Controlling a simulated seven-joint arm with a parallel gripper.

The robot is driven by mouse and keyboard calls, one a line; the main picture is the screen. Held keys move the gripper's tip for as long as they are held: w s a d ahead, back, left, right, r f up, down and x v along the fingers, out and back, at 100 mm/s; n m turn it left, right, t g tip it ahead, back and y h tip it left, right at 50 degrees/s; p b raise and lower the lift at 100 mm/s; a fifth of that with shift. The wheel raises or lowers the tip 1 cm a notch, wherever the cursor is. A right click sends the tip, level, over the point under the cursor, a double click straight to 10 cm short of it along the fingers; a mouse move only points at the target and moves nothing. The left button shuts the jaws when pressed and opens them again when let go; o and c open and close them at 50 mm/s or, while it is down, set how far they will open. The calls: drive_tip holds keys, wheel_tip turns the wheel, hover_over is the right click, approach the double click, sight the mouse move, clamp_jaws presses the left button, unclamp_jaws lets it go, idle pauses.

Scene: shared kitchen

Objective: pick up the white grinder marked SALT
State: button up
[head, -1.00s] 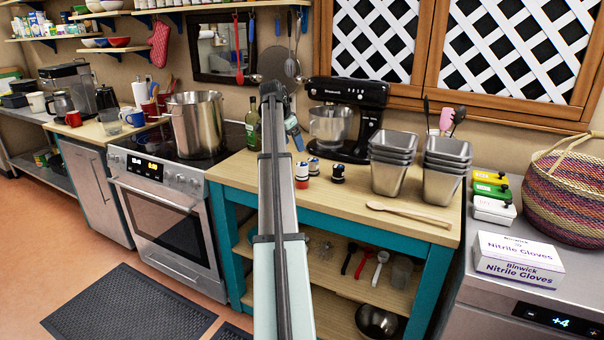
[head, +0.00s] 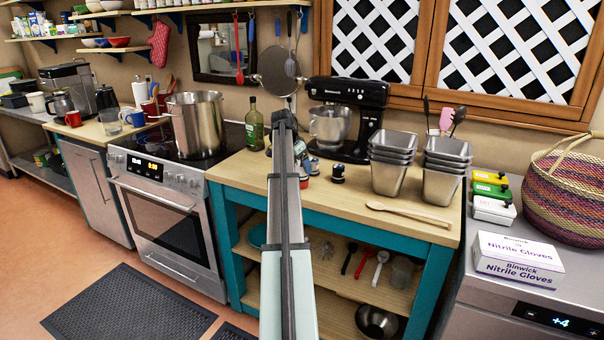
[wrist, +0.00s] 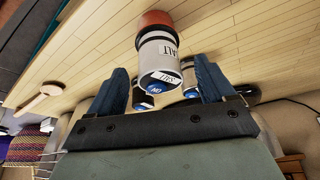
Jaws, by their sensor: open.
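In the wrist view the white grinder marked SALT (wrist: 155,58) stands on the wooden counter, with a red base and a blue end cap. My gripper (wrist: 163,80) is open, its two dark fingers spread on either side of the grinder's near end in the picture. I see a gap on both sides and cannot tell how deep the grinder sits between them. In the head view my arm hides most of the gripper; a red-based grinder, which looks like the same one, shows partly (head: 304,182) beside the arm.
A second grinder (wrist: 190,82) shows close behind, near one finger. Another dark-topped grinder (head: 338,174) stands to the right. The stand mixer (head: 345,115) is behind, metal tins (head: 390,175) to the right, a green bottle (head: 254,130) to the left. A wooden spoon (head: 410,213) lies in front of the tins.

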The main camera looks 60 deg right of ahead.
sight(300, 165)
drive_tip(key=x, duration=0.3)
drive_tip(key=shift+f, duration=0.15)
drive_tip(key=shift+c, duration=0.2)
